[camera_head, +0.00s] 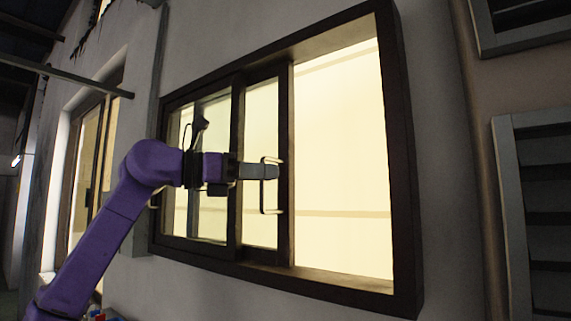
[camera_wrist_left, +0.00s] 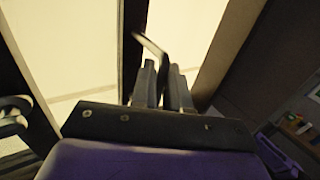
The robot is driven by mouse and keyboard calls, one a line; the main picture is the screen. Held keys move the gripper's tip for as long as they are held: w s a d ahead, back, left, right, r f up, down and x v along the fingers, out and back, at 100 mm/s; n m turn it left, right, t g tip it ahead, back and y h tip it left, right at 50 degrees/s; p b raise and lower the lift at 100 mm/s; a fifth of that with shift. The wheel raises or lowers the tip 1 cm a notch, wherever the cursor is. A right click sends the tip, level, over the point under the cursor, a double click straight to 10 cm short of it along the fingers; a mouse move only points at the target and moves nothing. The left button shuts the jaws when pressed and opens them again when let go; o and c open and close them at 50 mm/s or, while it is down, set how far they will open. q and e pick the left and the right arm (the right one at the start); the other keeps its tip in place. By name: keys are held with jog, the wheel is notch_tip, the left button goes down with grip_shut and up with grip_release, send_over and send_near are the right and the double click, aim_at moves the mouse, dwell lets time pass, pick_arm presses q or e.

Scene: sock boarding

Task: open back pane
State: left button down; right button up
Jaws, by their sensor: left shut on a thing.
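A dark-framed sliding window is set in the wall in the head view. The back pane (camera_head: 262,125) has a dark frame and a light, tall U-shaped handle (camera_head: 263,201). It stands left of the bright clear opening, partly behind the front pane (camera_head: 213,224) on the left. My left gripper (camera_head: 272,172) is shut on the handle of the back pane, near the upper middle of the handle. In the left wrist view the gripper fingers (camera_wrist_left: 163,88) are close together around a thin dark bar. My right gripper is not in view.
The window frame's right side (camera_head: 400,150) bounds the opening (camera_head: 342,150). Grey louvred shutters (camera_head: 540,220) hang farther right on the wall. Another window (camera_head: 90,165) is at the far left. My purple left arm crosses the left pane.

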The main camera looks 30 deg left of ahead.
pick_arm(q)
jog(key=shift+w+a, duration=0.1)
jog(key=shift+a, duration=0.5)
jog(key=c, duration=1.4)
grip_release()
jog(key=shift+o, duration=0.2)
jog(key=shift+w+f, duration=0.1)
jog(key=shift+w, duration=0.05)
jog(key=b+v, duration=0.2)
jog(key=v, duration=0.8)
jog(key=shift+s+a+b, duration=0.15)
jog(key=shift+s+b, duration=0.1)
jog(key=shift+b, duration=0.05)
